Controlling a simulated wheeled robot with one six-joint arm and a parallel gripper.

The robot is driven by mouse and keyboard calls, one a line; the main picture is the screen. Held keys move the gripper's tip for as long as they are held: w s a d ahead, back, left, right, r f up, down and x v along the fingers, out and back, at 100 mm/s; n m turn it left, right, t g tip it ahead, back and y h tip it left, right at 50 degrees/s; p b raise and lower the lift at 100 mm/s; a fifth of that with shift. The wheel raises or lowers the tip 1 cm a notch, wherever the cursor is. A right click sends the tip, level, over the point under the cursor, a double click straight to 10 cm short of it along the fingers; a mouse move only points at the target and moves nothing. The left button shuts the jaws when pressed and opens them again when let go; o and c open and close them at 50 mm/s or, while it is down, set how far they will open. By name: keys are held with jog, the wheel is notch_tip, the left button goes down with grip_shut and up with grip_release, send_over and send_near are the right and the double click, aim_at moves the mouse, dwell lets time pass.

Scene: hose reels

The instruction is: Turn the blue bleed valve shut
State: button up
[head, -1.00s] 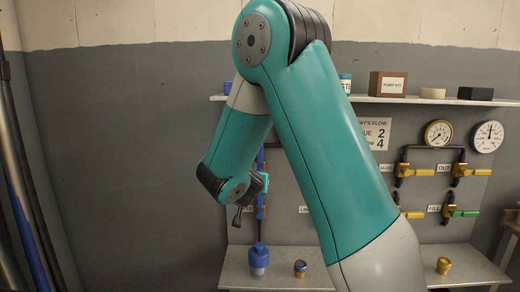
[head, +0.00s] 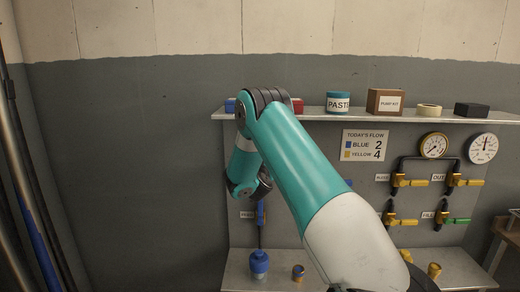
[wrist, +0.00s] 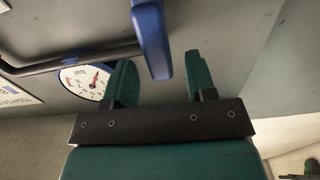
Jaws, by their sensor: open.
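The blue bleed valve handle (wrist: 152,40) hangs down into the wrist view, with its end between the fingertips of my gripper (wrist: 160,66). The green fingers are apart, one on each side of the handle, with visible gaps. In the head view a small blue part (head: 261,213) shows on the panel below my wrist, beside a small label too blurred to read. My wrist hides most of that area, and my fingers cannot be made out there.
A shelf (head: 350,117) with several boxes and tins runs above my wrist. Yellow valves (head: 409,181) and gauges (head: 434,146) are at the right. A lower ledge (head: 236,280) holds a blue-capped item (head: 259,262) and brass fittings (head: 298,272).

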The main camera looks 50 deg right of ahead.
jog(key=shift+p+x, duration=0.85)
jog(key=shift+x, duration=1.25)
jog(key=shift+c, duration=0.5)
grip_shut()
jog(key=shift+f, duration=0.1)
